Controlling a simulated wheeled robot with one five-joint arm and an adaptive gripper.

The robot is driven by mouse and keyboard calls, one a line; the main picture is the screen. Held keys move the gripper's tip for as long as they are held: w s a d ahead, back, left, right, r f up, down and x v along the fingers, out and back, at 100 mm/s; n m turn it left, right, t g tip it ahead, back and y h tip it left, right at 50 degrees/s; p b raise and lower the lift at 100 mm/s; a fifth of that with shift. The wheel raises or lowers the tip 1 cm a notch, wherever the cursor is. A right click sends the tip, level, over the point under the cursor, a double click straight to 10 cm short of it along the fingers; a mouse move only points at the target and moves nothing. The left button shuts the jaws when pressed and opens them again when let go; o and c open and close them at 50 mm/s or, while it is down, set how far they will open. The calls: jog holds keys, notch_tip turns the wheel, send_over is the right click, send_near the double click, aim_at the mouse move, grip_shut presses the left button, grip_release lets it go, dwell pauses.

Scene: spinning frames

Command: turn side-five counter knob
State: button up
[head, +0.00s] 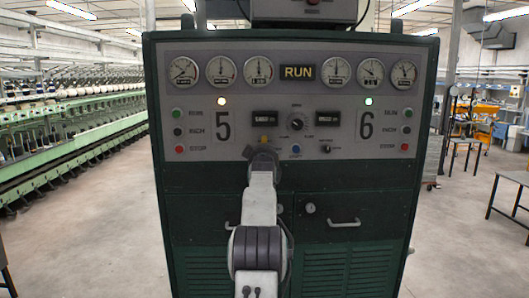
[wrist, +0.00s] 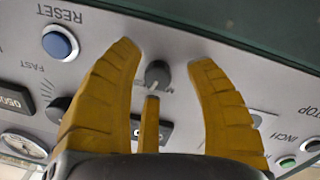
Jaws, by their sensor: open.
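The side-five counter knob (wrist: 158,73) is a small dark round knob on the grey panel, with a partly hidden label beside it. It shows in the wrist view between the two long yellow fingers of my gripper (wrist: 164,52). The fingers are open, one on each side of the knob, with a gap on both sides. A shorter yellow finger points at the knob from below in the picture; I cannot tell whether it touches. In the head view my gripper (head: 264,140) is in front of the panel below the side-five counter (head: 265,117) and hides the knob.
The blue reset button (head: 296,149) is just right of my gripper in the head view. A central dial (head: 297,123) is above it, and a similar knob (head: 326,149) is on side six. Side-five buttons (head: 178,132) are to the left. Open floor (head: 85,225) lies left of the cabinet.

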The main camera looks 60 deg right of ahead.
jog(key=shift+s+a, duration=0.1)
jog(key=shift+a, duration=0.05)
jog(key=v, duration=1.1)
jog(key=shift+a, duration=0.3)
jog(key=shift+s, duration=0.15)
dwell(0.4)
